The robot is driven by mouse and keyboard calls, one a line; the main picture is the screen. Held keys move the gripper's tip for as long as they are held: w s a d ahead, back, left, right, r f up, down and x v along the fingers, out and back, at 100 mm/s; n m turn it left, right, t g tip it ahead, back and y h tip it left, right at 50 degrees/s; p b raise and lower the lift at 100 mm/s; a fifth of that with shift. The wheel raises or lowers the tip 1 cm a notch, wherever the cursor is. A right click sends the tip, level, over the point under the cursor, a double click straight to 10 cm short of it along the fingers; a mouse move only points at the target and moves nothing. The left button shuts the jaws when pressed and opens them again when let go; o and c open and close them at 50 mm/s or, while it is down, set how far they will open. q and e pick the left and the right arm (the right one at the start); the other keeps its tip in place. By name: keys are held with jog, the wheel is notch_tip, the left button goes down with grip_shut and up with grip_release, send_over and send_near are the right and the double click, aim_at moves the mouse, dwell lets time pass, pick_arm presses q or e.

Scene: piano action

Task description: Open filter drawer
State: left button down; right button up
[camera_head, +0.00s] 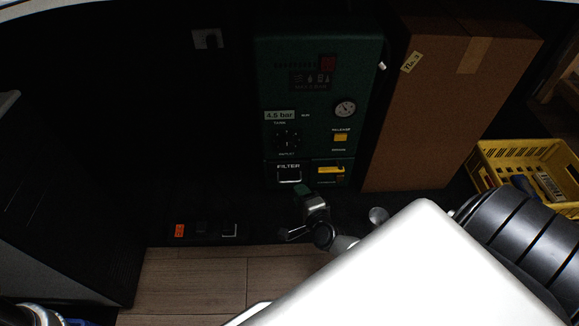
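The filter drawer (310,173) is the low front panel of a dark green machine (268,80), with a white "FILTER" label. A pale, bar-like handle (289,180) sits under the label, and a yellow latch (330,170) is to its right. The drawer front looks flush with the machine. My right gripper (305,198) is just below and in front of the drawer, near the handle; I cannot tell whether it touches it. Its fingers are small and dark here, so their opening is unclear. My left gripper is not in view.
A tall brown cardboard box (435,110) stands right beside the machine. A yellow crate (525,160) with items is at the far right. A dark ledge (160,228) with an orange label (180,230) runs below. My white arm covers the lower right.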

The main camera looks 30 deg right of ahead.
aim_at(290, 181)
jog(key=b+x, duration=0.2)
jog(key=x, duration=0.5)
grip_shut()
